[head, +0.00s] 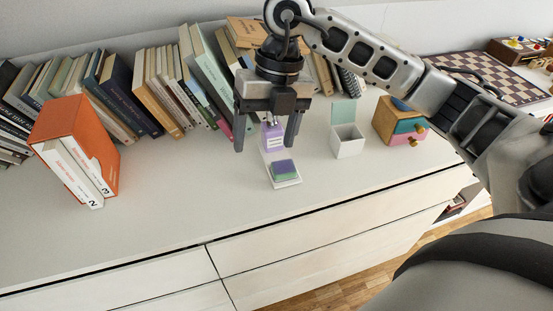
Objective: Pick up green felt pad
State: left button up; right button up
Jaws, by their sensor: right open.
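A small pad with a purple top (284,167) and a green lower layer (286,176) sits on a white tray (289,184) on the dresser top. I cannot tell whether the green layer is a separate felt pad under the purple one. My right gripper (265,149) hangs above the dresser, fingers pointing down and apart, with nothing held. In the picture it is up and left of the pad. A purple bottle with a white label (273,136) shows between its fingers; I cannot tell the depth between them. My left gripper is out of view.
A white box with a pale green open lid (347,143) and a small coloured drawer box (399,125) stand to the right. Books (150,85) line the back. An orange slipcase (76,144) stands at left. The dresser top (170,205) is clear in front.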

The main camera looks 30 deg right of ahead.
jog(key=w+d+r+m+h, duration=0.1)
jog(key=w+d+m+h, duration=0.15)
jog(key=d, duration=0.35)
send_over(285, 171)
jog(key=shift+n+t, duration=0.4)
jog(key=shift+n, duration=0.05)
jog(key=f, duration=0.8)
jog(key=shift+d+f, duration=0.2)
jog(key=shift+f, duration=0.15)
jog(key=shift+a+f, duration=0.2)
jog(key=shift+f, duration=2.75)
jog(key=c, duration=1)
